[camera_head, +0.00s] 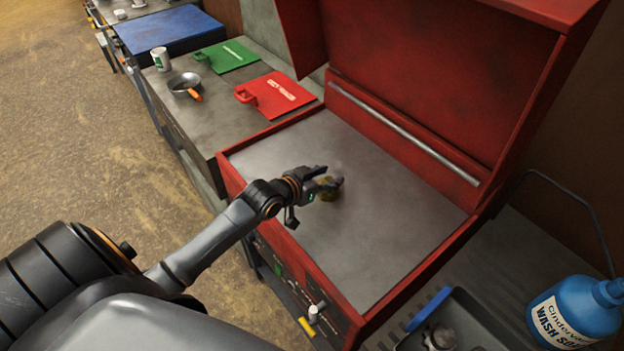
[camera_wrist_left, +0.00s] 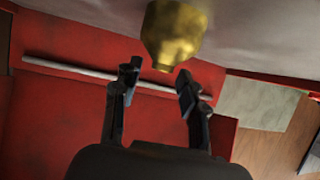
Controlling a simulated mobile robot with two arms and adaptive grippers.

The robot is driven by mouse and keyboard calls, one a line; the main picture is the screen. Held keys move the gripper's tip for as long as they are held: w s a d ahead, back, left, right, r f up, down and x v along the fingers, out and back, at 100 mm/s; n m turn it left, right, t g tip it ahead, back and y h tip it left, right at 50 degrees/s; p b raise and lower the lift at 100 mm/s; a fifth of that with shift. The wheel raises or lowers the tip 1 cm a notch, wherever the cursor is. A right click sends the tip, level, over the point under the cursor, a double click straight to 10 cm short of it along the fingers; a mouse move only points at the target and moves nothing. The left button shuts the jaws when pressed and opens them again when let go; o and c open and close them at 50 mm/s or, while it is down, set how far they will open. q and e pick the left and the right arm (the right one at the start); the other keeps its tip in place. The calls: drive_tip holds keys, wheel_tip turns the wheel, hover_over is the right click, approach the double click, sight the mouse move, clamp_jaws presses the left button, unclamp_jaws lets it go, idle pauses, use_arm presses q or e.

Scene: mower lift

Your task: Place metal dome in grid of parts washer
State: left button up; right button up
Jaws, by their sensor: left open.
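A brass-coloured, rounded metal piece, which looks like the metal dome (camera_head: 328,194), stands on the grey top of a red cabinet. My left gripper (camera_head: 331,181) is right at it and partly covers it in the head view. In the left wrist view the dome (camera_wrist_left: 174,36) is just beyond the fingertips of the left gripper (camera_wrist_left: 157,73), which are spread with nothing between them. A dark tray (camera_head: 480,318) at the lower right holds a grey metal part (camera_head: 440,338). I cannot make out the washer's grid for certain. My right gripper is not in view.
The red cabinet's raised lid (camera_head: 430,75) stands behind the work surface, with a metal bar (camera_head: 400,130) along it. A blue solvent bottle (camera_head: 575,312) is at the lower right. The grey top is otherwise clear.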

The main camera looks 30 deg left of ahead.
use_arm(q)
drive_tip(key=v, duration=1)
drive_tip(key=shift+s+b, duration=0.25)
drive_tip(key=shift+b, duration=0.15)
drive_tip(key=shift+r, duration=0.15)
drive_tip(key=shift+s, duration=0.1)
